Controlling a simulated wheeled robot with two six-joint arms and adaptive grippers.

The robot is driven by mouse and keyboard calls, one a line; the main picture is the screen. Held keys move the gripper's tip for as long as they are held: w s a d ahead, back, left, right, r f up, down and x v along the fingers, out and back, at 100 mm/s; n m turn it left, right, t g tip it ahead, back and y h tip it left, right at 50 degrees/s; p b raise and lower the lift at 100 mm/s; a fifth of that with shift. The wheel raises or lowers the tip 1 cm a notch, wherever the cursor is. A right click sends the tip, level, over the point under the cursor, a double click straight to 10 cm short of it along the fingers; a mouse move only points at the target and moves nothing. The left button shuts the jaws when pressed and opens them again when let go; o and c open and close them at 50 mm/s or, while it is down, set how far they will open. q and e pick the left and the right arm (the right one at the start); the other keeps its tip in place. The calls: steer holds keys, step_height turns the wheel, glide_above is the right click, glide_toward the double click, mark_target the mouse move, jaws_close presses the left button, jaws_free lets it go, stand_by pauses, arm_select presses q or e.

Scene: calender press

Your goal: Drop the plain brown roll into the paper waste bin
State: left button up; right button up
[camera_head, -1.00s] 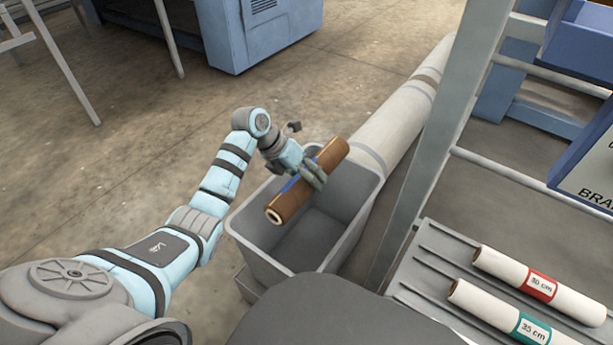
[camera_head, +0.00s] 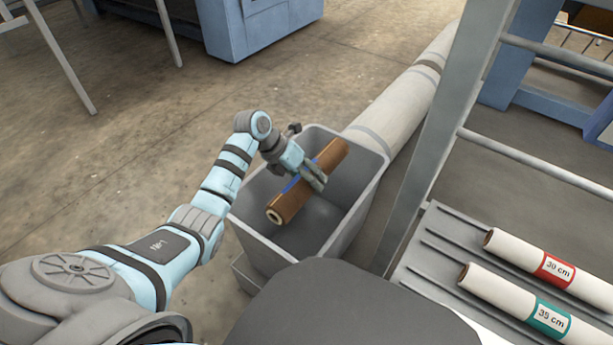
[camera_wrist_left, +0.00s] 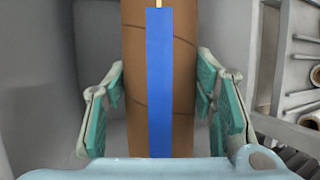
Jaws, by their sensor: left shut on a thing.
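The plain brown roll (camera_head: 289,203) is a brown tube with a pale hollow end. It is held slantwise over the mouth of the grey paper waste bin (camera_head: 358,206). My left gripper (camera_head: 318,181) is shut around the middle of the roll. In the left wrist view the roll (camera_wrist_left: 184,90) stands between the two teal-padded fingers of the left gripper (camera_wrist_left: 160,105), with a blue strip (camera_wrist_left: 160,80) along it. The inside of the bin below the roll looks empty where it shows. My right gripper is not in view.
A rack with grey slats (camera_head: 437,232) at the right holds white rolls labelled 30 cm (camera_head: 520,252) and 35 cm (camera_head: 495,295). A metal upright (camera_head: 450,130) stands right of the bin. A long pale cylinder (camera_head: 400,110) lies behind it. Open floor (camera_head: 120,140) is at the left.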

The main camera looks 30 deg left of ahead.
arm_select(q)
steer(key=o, duration=1.6)
steer(key=shift+c, duration=0.2)
steer(key=v, duration=1.2)
